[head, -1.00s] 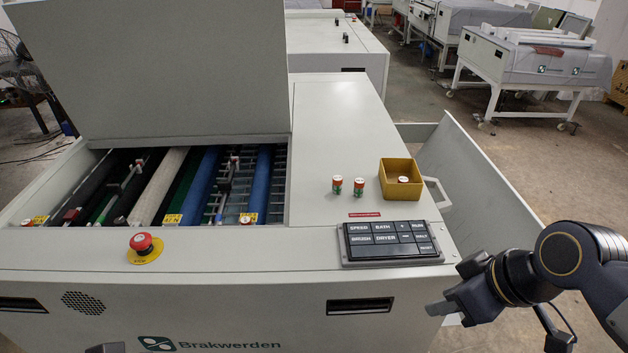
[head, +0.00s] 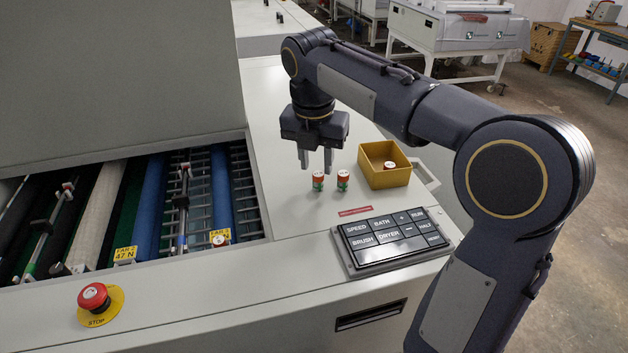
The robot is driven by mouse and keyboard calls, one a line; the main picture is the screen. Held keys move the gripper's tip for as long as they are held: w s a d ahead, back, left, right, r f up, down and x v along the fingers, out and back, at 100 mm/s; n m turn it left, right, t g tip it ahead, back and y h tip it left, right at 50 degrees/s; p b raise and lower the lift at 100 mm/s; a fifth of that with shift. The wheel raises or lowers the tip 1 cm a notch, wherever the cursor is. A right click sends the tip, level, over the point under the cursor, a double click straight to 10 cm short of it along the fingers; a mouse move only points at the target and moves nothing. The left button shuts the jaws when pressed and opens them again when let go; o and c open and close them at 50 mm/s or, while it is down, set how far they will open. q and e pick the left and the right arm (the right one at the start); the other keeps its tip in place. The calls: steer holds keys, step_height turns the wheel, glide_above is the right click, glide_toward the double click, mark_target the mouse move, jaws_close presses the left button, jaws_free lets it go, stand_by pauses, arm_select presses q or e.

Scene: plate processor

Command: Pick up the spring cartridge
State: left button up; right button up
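Two small spring cartridges stand upright on the machine's top, a left one (head: 318,181) and a right one (head: 343,181), with red, white and green bands. A third red-and-white-topped cartridge (head: 389,166) sits in the yellow bin. My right gripper (head: 317,168) points down just above and behind the two standing cartridges, closest to the left one. Its fingers are apart with nothing seen between them. I cannot tell if a finger touches a cartridge. My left gripper is not in view.
The yellow bin (head: 384,179) stands right of the cartridges. A keypad (head: 392,242) lies in front. A red stop button (head: 94,297) is at front left.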

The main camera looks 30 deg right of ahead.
mark_target(318, 174)
steer(key=f, duration=0.4)
steer(key=shift+w+d+f, duration=0.15)
steer(key=shift+d+f, duration=0.1)
steer(key=shift+c, duration=0.2)
jaws_close()
steer(key=shift+r, duration=0.1)
